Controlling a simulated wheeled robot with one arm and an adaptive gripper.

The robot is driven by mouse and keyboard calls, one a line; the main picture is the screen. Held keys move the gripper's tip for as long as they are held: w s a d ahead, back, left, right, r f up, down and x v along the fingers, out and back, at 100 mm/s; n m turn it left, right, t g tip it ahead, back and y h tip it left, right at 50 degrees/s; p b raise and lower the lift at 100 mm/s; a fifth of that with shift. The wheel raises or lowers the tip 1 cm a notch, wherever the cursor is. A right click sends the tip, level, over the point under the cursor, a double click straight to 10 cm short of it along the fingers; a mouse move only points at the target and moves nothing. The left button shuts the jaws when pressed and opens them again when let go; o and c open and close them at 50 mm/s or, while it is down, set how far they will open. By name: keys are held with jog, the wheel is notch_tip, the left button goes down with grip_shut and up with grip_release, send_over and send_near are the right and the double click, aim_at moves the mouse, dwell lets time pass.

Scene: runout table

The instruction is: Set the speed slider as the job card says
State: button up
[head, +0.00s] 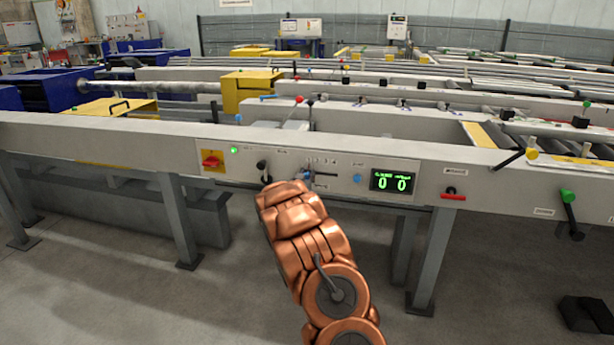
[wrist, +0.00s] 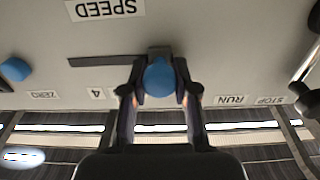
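The speed slider has a round blue knob (wrist: 160,78) on a dark slot (wrist: 95,66), beneath an upside-down SPEED label (wrist: 104,9) in the wrist view. My gripper (wrist: 160,88) has a finger close against each side of the knob and looks shut on it. The slot shows only to the left of the knob there; a label 4 (wrist: 96,94) is near. A green-lit display (head: 394,181) reads 0 0. I cannot make out a readable job card.
A blue ZERO button (head: 357,178) is right of the slider. A black-knobbed lever (head: 262,166) stands to its left, beside RUN and STOP labels in the wrist view. A red switch on a yellow plate (head: 211,160) is further left. Levers with coloured knobs line the table.

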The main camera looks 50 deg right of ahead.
jog(key=shift+o, duration=0.8)
jog(key=shift+w+a, duration=0.3)
jog(key=shift+a, duration=0.1)
jog(key=o, duration=0.3)
jog(key=shift+f, duration=0.1)
jog(key=shift+o, duration=0.2)
jog(key=shift+s+d, duration=0.1)
jog(key=shift+s, duration=0.1)
jog(key=v, duration=1.2)
